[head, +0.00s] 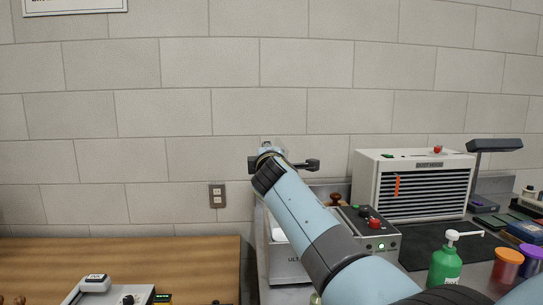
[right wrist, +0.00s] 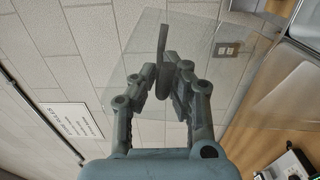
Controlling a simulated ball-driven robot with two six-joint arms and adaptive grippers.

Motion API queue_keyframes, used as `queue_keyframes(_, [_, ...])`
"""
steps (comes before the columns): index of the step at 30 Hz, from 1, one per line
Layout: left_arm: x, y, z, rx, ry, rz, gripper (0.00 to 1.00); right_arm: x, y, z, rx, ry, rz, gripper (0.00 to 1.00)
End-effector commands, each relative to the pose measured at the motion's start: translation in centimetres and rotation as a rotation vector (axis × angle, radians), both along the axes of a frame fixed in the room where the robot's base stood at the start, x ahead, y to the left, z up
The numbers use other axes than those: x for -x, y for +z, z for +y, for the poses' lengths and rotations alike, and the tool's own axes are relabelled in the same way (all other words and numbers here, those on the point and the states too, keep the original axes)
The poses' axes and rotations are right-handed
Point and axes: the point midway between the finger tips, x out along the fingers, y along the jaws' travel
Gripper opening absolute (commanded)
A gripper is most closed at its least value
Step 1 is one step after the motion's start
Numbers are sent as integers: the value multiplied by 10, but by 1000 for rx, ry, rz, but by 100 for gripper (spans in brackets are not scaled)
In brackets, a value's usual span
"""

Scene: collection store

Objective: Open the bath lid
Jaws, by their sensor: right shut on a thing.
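The bath (head: 285,272) is a pale box with "ULT" lettering, in the middle of the head view, partly hidden behind my right arm. In the right wrist view its lid (right wrist: 208,55) is a clear pane with the wall showing through. A dark grey handle (right wrist: 162,45) stands at the pane. My right gripper (right wrist: 165,82) is shut on this handle. In the head view the right gripper (head: 268,147) is high above the bath, small and mostly hidden by its own wrist. I cannot make out the lid there. My left gripper is not in view.
A grey control box (head: 372,238) with a red knob and green light adjoins the bath's right side. A white dust hood (head: 412,160) stands behind at right. A green pump bottle (head: 445,266) and coloured-lidded jars (head: 508,262) are at front right. A wooden table (head: 190,262) is at left.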

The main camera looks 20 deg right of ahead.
Motion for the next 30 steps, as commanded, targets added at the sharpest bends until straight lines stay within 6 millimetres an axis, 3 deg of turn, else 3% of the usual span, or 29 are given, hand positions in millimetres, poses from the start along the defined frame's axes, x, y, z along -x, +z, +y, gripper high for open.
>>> queue_keyframes(14, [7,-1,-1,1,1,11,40,0,-5,2,12,0,12,0])
queue_keyframes(15, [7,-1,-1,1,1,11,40,0,-5,2,12,0,12,11])
queue_keyframes(20, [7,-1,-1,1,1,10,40,0,-6,2,11,-1,13,32])
queue_keyframes(30, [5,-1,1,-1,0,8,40,1,-10,2,11,-2,20,33])
